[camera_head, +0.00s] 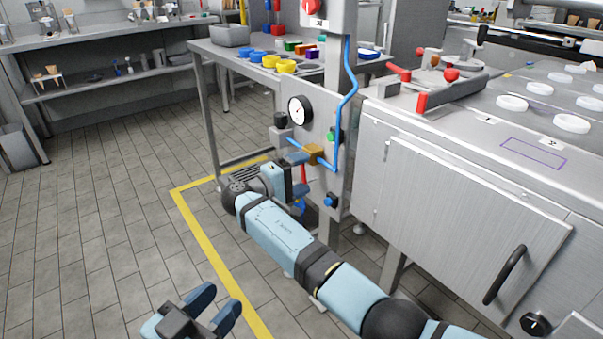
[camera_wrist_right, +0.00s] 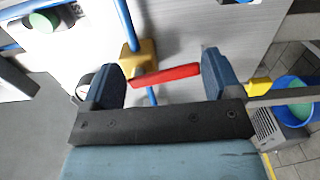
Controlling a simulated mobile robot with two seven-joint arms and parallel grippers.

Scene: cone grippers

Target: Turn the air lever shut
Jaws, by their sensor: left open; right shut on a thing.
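The red air lever (camera_wrist_right: 166,76) lies between the two blue fingers of my right gripper (camera_wrist_right: 165,80) in the right wrist view, its ends close to both fingers. It runs roughly crosswise to the blue air pipe (camera_wrist_right: 127,20), beside the brass valve body (camera_wrist_right: 139,55). In the head view my right gripper (camera_head: 300,172) is at the panel just below the brass body (camera_head: 314,154), and a bit of the red lever (camera_head: 304,172) shows between its fingers. My left gripper (camera_head: 215,309) is open and empty over the floor at the bottom left.
A pressure gauge (camera_head: 300,110), a green button (camera_head: 332,135) and a blue hose (camera_head: 348,90) are close around the valve on the panel. A steel machine (camera_head: 455,200) stands to the right. The tiled floor (camera_head: 100,230) at the left is free.

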